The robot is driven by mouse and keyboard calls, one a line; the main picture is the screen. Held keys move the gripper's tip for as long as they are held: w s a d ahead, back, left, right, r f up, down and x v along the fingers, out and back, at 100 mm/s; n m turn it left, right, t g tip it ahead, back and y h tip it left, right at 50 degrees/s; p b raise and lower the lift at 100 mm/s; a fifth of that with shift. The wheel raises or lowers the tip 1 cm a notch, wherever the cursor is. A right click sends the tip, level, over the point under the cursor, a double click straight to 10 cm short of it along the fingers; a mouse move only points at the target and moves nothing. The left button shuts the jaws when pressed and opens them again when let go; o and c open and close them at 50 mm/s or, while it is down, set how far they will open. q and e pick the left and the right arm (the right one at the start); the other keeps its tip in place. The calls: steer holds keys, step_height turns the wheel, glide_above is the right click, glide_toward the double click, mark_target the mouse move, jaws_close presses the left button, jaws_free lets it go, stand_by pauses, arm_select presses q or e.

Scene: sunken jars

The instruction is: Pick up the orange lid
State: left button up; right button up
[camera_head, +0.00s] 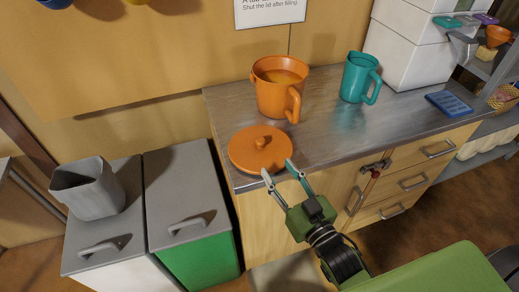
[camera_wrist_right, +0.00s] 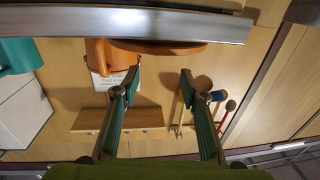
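In the right wrist view the lid (camera_wrist_right: 165,46) shows edge-on as a thin orange strip, partly hidden by the counter edge. My right gripper (camera_head: 278,168) is open and empty, at the lid's front right side by the counter edge. Its two fingertips also show apart in the right wrist view (camera_wrist_right: 160,73). I cannot tell whether a finger touches the lid. My left gripper is out of view.
An orange jug (camera_head: 272,99) stands behind the lid, with a teal jug (camera_head: 354,80) to its right. A blue object (camera_head: 448,104) lies farther right on the counter (camera_head: 340,140). Grey-lidded bins (camera_head: 178,185) stand left, one bearing a grey container (camera_head: 90,190).

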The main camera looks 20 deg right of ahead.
mark_target(263, 145)
steer(key=w, duration=0.4)
steer(key=w+a, duration=0.1)
steer(key=w, duration=0.2)
steer(key=shift+p, duration=0.4)
steer(key=shift+w, duration=0.6)
steer(key=w, duration=0.2)
steer(key=w+p, duration=0.1)
steer(key=w, duration=0.1)
steer(key=shift+w+a+f, duration=0.1)
steer(key=shift+a+f, duration=0.1)
steer(key=shift+f, duration=0.05)
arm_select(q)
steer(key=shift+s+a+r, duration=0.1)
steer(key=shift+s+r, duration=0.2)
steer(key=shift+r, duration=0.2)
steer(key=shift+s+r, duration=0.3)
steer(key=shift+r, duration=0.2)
arm_select(e)
jaws_close()
